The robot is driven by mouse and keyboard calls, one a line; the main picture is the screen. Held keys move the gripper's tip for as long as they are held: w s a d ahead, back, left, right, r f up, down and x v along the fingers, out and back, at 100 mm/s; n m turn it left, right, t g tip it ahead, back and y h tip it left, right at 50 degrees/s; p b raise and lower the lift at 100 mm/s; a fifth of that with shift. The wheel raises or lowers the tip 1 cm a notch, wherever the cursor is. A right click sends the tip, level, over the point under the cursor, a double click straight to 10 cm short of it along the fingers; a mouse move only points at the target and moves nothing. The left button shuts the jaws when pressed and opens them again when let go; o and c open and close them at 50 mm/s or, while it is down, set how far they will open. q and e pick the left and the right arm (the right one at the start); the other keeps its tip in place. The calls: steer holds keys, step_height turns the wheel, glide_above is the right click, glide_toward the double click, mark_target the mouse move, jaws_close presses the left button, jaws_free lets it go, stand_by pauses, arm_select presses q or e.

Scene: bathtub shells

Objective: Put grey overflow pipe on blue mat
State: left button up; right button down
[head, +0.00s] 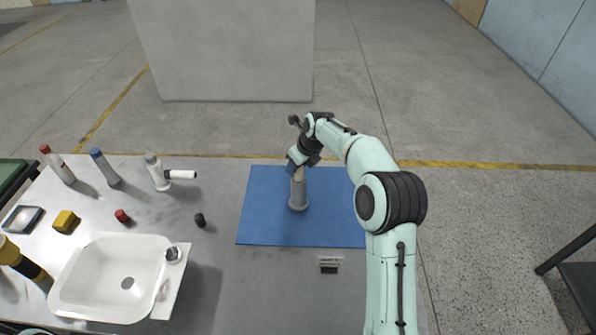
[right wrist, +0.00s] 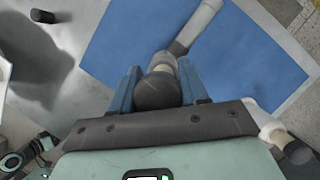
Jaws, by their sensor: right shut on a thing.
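The grey overflow pipe (head: 298,194) stands roughly upright over the blue mat (head: 262,225), with its wide round end down. Its lower end appears to be at the mat surface, but I cannot tell whether it touches. My right gripper (head: 297,168) is shut on the upper part of the pipe. In the right wrist view, the dark rounded top of the pipe (right wrist: 158,90) sits between the blue fingers, with the mat (right wrist: 120,42) beyond it. My left gripper is not in view.
A white sink (head: 95,290) stands at the left front of the grey table. Behind it are a white pipe with a side arm (head: 158,172), bottles (head: 105,167), a yellow block (head: 65,221), a red cap (head: 122,216) and a black cap (head: 200,220). Most of the mat is bare.

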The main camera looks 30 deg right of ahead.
mark_target(298, 172)
steer(key=shift+s+f, duration=0.1)
steer(key=shift+f, duration=1.3)
steer(key=shift+f, duration=0.15)
steer(key=c, duration=0.6)
jaws_free()
steer(key=v, duration=1.2)
steer(key=shift+r, duration=0.2)
steer(key=shift+f, duration=0.1)
